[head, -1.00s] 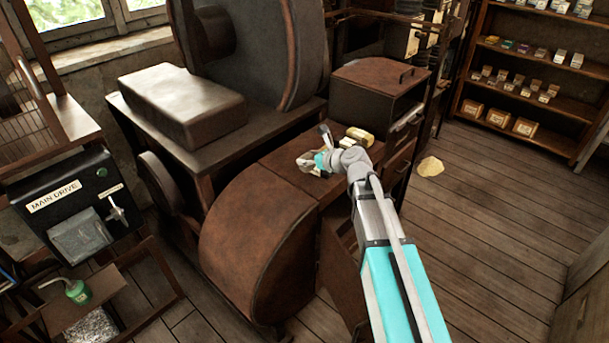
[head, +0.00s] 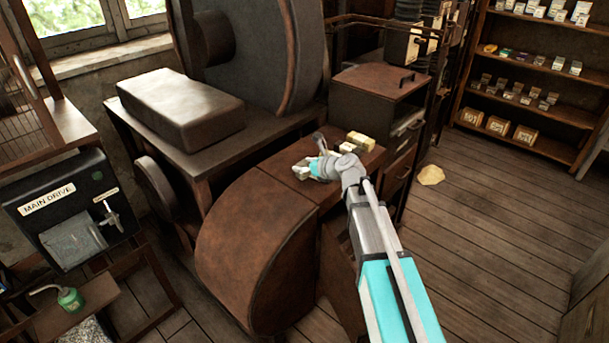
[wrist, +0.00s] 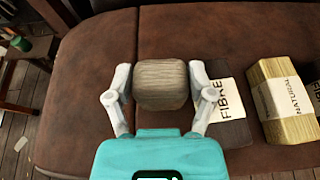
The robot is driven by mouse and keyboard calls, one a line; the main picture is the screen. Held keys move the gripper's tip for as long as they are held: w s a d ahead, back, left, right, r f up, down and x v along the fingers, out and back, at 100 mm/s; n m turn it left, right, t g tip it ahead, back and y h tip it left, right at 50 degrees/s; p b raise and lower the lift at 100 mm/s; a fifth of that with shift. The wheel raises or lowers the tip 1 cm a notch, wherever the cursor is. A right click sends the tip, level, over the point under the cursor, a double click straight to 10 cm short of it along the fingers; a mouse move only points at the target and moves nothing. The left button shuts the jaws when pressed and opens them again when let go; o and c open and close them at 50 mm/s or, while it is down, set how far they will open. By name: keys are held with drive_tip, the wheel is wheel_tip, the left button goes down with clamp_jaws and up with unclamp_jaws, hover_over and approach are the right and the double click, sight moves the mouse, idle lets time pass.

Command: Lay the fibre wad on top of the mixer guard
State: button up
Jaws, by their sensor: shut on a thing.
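My gripper (wrist: 161,90) is shut on a grey-brown, fibrous block, which I take to be the fibre wad (wrist: 161,86). No label shows on it. In the head view my gripper (head: 308,168) is over the flat brown top behind the curved brown cover. The wad cannot be made out there. I take the curved cover, the large rust-brown one, to be the mixer guard (head: 250,245). It also shows in the wrist view (wrist: 90,85), left of a seam. The wad is close to that seam, on its right; the gap below it cannot be told.
A white FIBRE label (wrist: 227,98) on a dark patch lies right of my gripper. Beyond it is a yellowish block banded NATURAL (wrist: 288,100). A brown box with a handle (head: 380,80) stands behind. The main drive panel (head: 75,210) is at left.

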sight(308, 173)
drive_tip(key=shift+f+b, duration=1.25)
drive_tip(key=shift+f, duration=0.3)
drive_tip(key=shift+f, duration=0.2)
drive_tip(key=o, duration=1)
drive_tip(key=shift+r, duration=0.2)
drive_tip(key=shift+s+d+r+p, duration=0.3)
drive_tip(key=shift+s+d+p, duration=0.05)
drive_tip(key=shift+d, duration=0.1)
drive_tip(key=p+v, duration=0.4)
drive_tip(key=v, duration=0.6)
drive_tip(key=shift+s+d+r, duration=0.15)
drive_tip(key=shift+s+d, duration=0.05)
drive_tip(key=shift+d, duration=0.1)
